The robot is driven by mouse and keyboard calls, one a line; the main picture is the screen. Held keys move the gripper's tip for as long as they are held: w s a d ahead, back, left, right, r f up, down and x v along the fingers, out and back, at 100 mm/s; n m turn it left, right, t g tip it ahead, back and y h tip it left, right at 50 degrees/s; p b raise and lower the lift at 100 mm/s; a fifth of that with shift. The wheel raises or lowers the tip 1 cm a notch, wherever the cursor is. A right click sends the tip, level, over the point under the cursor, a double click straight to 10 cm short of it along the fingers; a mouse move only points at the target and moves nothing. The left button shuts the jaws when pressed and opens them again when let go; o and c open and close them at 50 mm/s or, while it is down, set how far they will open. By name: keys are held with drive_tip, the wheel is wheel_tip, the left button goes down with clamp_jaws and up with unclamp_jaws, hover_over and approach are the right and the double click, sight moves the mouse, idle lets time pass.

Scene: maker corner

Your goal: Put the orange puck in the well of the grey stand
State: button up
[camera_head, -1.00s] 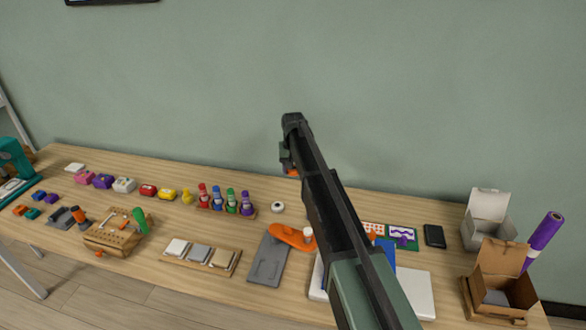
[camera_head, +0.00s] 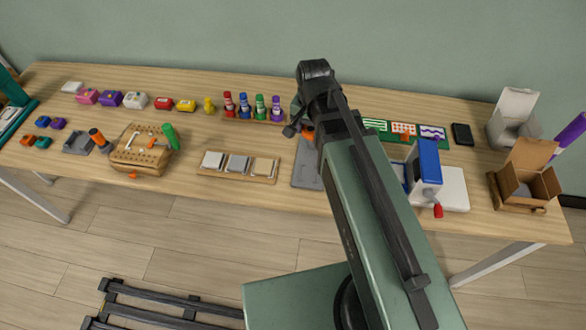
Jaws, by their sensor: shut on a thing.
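My gripper (camera_head: 298,128) is over the middle of the table, seen from behind and partly hidden by my own arm. It is shut on the orange puck (camera_head: 307,129), of which only a small orange patch shows at the jaws. A low grey piece with a recess (camera_head: 77,144), which looks like the grey stand, is on the left of the table. It is well to the left of my gripper and apart from it. The detail of its well is too small to tell.
An orange-topped dark cylinder (camera_head: 97,137) and a wooden tool block (camera_head: 143,150) stand right of the grey piece. A grey plate (camera_head: 306,172) lies below my gripper. A row of coloured bottles (camera_head: 244,108) stands behind. Small orange and teal blocks (camera_head: 28,141) lie far left.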

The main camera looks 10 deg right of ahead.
sight(309, 177)
drive_tip(key=shift+w, duration=0.15)
drive_tip(key=shift+d+f+m, duration=0.1)
drive_tip(key=shift+d+m, duration=0.2)
wheel_tip(309, 177, down, 20)
drive_tip(key=b, duration=2)
drive_tip(key=shift+f, duration=0.1)
drive_tip(key=shift+r, duration=0.2)
drive_tip(key=shift+f+b, duration=0.3)
drive_tip(key=shift+b, duration=0.05)
drive_tip(key=shift+s+f+b, duration=0.3)
drive_tip(key=shift+s+b, duration=0.05)
drive_tip(key=shift+b, duration=0.1)
drive_tip(key=o, duration=0.8)
drive_tip(key=shift+s+a+f, duration=0.1)
drive_tip(key=shift+s, duration=0.1)
drive_tip(key=shift+o, duration=0.6)
wheel_tip(309, 177, up, 14)
drive_tip(key=p, duration=1.3)
drive_tip(key=shift+w+f+p, duration=0.2)
drive_tip(key=shift+w+p, duration=0.2)
drive_tip(key=shift+w, duration=0.05)
drive_tip(key=s+n, duration=0.6)
drive_tip(key=n, duration=0.1)
